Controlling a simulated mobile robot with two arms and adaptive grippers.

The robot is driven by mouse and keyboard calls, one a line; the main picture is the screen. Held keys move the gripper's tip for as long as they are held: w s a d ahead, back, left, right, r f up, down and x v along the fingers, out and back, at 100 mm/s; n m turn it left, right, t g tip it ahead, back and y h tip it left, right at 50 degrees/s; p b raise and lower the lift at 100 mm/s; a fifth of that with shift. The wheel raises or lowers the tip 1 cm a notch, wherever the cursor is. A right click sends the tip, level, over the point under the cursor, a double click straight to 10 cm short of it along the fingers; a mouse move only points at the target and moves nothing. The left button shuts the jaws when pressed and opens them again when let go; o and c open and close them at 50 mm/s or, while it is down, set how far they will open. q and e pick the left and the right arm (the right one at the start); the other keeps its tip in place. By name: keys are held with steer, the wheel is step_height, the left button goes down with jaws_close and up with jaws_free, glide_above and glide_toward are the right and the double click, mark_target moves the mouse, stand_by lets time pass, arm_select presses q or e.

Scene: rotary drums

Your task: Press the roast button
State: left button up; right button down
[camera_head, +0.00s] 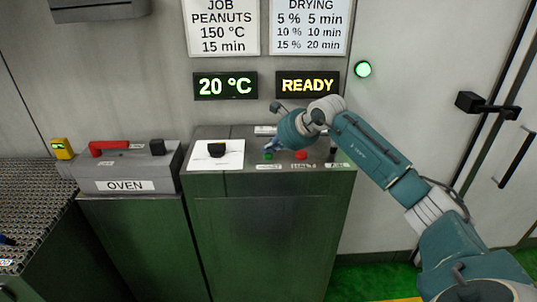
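The control panel (215,180) is the sloped grey top of a green cabinet. A green button (268,155) and a red button (301,155) sit on it, each above a small white label. The labels are too small to read, so I cannot tell which one is the roast button. My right gripper (270,145) reaches over the panel from the right, its tip at or just above the green button. I cannot tell whether it touches the button, or whether its fingers are open or shut. My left gripper is not in view.
A black knob (216,150) on a white plate is left of the buttons. Displays above read 20 °C (225,86) and READY (307,85). A green lamp (363,69) glows on the wall. A grey OVEN box (165,172) with a red handle (108,147) stands left.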

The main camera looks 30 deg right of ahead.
mark_target(269, 155)
steer(key=shift+f, duration=0.2)
steer(key=shift+r, duration=0.1)
steer(key=shift+r+p, duration=0.45)
steer(key=shift+r, duration=0.4)
steer(key=shift+r+p, duration=1.6)
steer(key=shift+r, duration=0.9)
